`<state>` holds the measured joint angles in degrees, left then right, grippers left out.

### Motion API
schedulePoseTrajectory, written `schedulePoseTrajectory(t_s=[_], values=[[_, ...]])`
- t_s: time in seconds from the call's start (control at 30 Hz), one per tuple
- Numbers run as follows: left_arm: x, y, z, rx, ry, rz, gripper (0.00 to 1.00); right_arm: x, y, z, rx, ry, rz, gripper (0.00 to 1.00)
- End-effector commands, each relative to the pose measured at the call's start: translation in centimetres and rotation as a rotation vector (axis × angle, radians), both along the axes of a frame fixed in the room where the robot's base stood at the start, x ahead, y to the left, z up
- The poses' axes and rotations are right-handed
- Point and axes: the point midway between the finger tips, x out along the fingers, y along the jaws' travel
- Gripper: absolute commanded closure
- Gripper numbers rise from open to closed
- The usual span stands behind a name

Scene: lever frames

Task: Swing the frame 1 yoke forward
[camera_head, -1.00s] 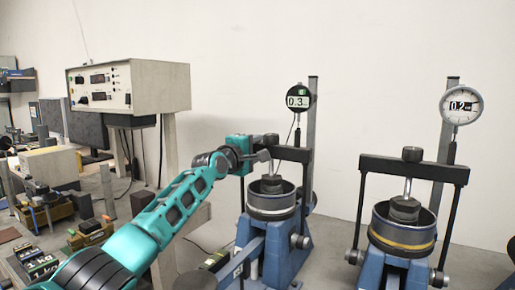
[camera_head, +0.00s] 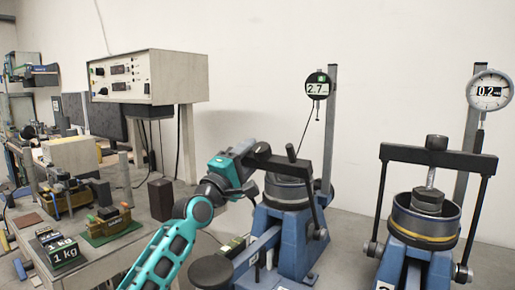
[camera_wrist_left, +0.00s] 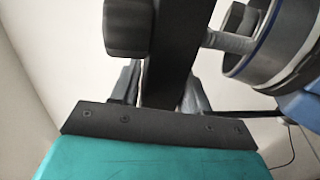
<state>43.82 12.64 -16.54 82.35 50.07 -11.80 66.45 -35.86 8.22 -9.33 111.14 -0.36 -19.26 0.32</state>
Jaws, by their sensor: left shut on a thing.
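The frame 1 yoke (camera_head: 278,160) is the dark crossbar with side arms on the left blue stand. In the head view it leans out to the left of the upright post. My left gripper (camera_head: 250,164) is shut on the crossbar near its end. In the left wrist view the yoke bar (camera_wrist_left: 172,60) runs between the fingers of my left gripper (camera_wrist_left: 160,85), with a dark knob (camera_wrist_left: 128,28) beside it. My right gripper is out of view.
A digital gauge (camera_head: 317,86) reading about 2.7 hangs on frame 1's post. Frame 2 (camera_head: 437,157), with its yoke upright, stands at the right. A bench (camera_head: 150,205) with weights and a control box (camera_head: 150,77) is at the left. Plain wall lies behind.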

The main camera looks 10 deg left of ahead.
Motion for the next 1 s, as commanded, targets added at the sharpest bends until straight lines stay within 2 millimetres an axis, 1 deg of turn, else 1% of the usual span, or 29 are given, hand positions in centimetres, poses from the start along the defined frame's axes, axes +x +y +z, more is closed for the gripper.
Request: schedulePoseTrajectory(t_s=[0.1, 0.3, 0.7, 0.73, 0.87, 0.9, 1.0], values=[[-0.9, 0.4, -0.3, 0.002, 0.001, -0.001, 1.00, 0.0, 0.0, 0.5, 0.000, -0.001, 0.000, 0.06], [-1.5, 0.6, -0.8, 0.002, 0.000, -0.001, 1.00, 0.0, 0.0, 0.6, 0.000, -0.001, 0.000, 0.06], [-1.6, 0.7, -0.8, 0.001, 0.000, -0.001, 1.00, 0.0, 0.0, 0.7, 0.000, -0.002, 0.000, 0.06], [-1.6, 0.7, -0.8, 0.001, 0.000, -0.001, 0.51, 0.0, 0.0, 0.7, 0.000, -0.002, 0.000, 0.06], [-1.6, 0.7, -0.8, 0.001, 0.000, -0.001, 0.39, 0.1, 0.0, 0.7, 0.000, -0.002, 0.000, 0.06], [-1.5, 0.7, -0.8, 0.001, 0.000, -0.001, 0.37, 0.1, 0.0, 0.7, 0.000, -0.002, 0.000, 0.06], [-1.5, 0.6, -0.8, 0.001, 0.000, -0.001, 0.37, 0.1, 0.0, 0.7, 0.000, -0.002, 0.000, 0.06]])
